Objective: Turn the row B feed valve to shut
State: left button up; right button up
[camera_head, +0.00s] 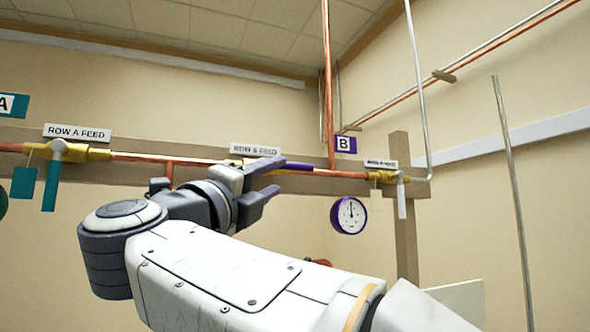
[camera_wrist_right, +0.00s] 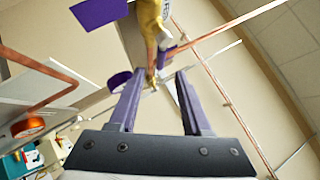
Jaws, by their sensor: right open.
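The row B feed label (camera_head: 255,150) is on the back rail in the head view. The valve beneath it is mostly hidden by my right gripper (camera_head: 277,176). A purple bar (camera_head: 299,166), apparently its handle, lies along the copper pipe, just beyond the upper finger. In the right wrist view, brass valve parts (camera_wrist_right: 150,18) with a grey hub and a short purple piece (camera_wrist_right: 167,49) show ahead of the fingers. My right gripper (camera_wrist_right: 160,72) is open, with nothing visible between its purple fingers. Contact with the handle cannot be told. My left gripper is not in view.
The row A feed valve (camera_head: 58,150) at left has a teal handle hanging down. Another valve (camera_head: 388,177) at right has a white handle hanging down. A purple-rimmed gauge (camera_head: 349,215) hangs below the pipe, near a purple B sign (camera_head: 346,144). Vertical pipes stand at right.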

aim_at(292, 166)
jog(key=p+x, duration=0.4)
jog(key=x, duration=0.3)
jog(key=shift+w+d+r, duration=0.2)
jog(key=shift+r, duration=0.05)
jog(key=shift+w+d, duration=0.2)
jog(key=shift+w, duration=0.25)
grip_shut()
dwell(0.7)
